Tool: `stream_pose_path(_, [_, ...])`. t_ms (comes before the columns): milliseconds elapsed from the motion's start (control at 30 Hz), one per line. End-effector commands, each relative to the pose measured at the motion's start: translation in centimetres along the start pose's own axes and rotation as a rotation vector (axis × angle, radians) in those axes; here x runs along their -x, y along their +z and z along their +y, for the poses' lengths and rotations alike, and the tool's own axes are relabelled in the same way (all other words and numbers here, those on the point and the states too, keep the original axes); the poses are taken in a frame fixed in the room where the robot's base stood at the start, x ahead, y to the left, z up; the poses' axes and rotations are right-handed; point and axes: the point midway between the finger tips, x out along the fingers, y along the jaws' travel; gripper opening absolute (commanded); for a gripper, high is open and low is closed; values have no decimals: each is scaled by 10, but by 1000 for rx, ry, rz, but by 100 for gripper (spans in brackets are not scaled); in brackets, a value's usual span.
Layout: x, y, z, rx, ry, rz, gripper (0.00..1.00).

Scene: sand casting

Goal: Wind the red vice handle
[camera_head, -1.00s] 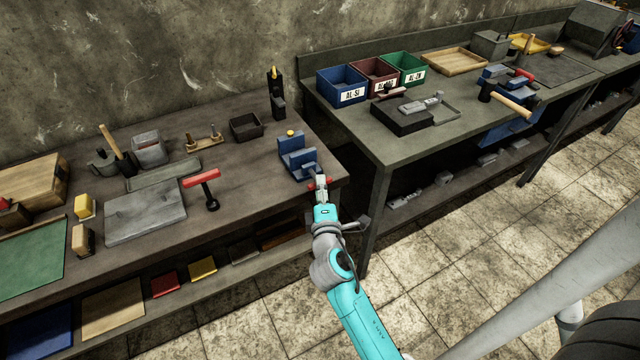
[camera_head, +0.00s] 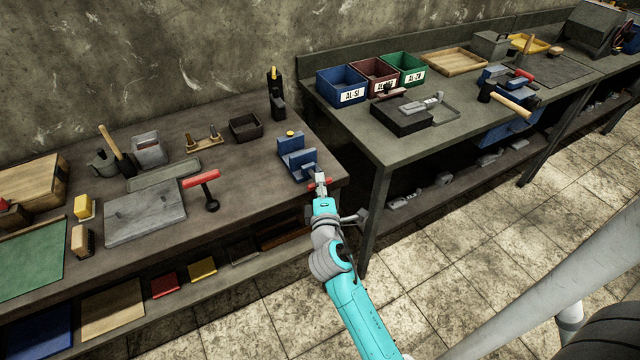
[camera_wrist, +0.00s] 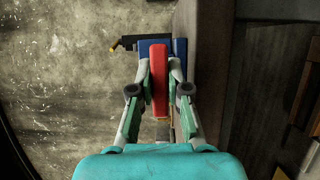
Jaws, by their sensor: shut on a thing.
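The blue vice (camera_head: 297,163) stands at the right front corner of the left bench, with a yellow piece on its far side. Its red handle (camera_head: 312,186) is at the near end, mostly covered by my gripper (camera_head: 320,184) in the head view. In the wrist view, the red handle (camera_wrist: 159,82) lies lengthwise between the two fingers of my gripper (camera_wrist: 160,72), which is shut on it. The blue vice body (camera_wrist: 180,46) shows behind the handle in the wrist view. The screw behind the handle is mostly hidden.
A red-handled tool (camera_head: 204,180) and a grey plate (camera_head: 145,213) lie left of the vice. A dark open box (camera_head: 245,126) stands behind. The right bench (camera_head: 385,150) begins just right of the vice, across a narrow gap. The tiled floor in front is clear.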

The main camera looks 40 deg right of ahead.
Motion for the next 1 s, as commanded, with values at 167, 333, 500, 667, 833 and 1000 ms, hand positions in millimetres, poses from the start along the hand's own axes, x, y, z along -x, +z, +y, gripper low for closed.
stream_pose_path(167, [0,0,0,-42,-17,0,0])
stream_pose_path(333, [0,0,1,-131,-53,0,0])
stream_pose_path(500, [0,0,0,-262,-108,-1,0])
stream_pose_path(667, [0,0,0,-403,-167,0,0])
stream_pose_path(833, [0,0,0,-553,-228,0,0])
stream_pose_path(1000, [0,0,0,-703,-291,-1,0])
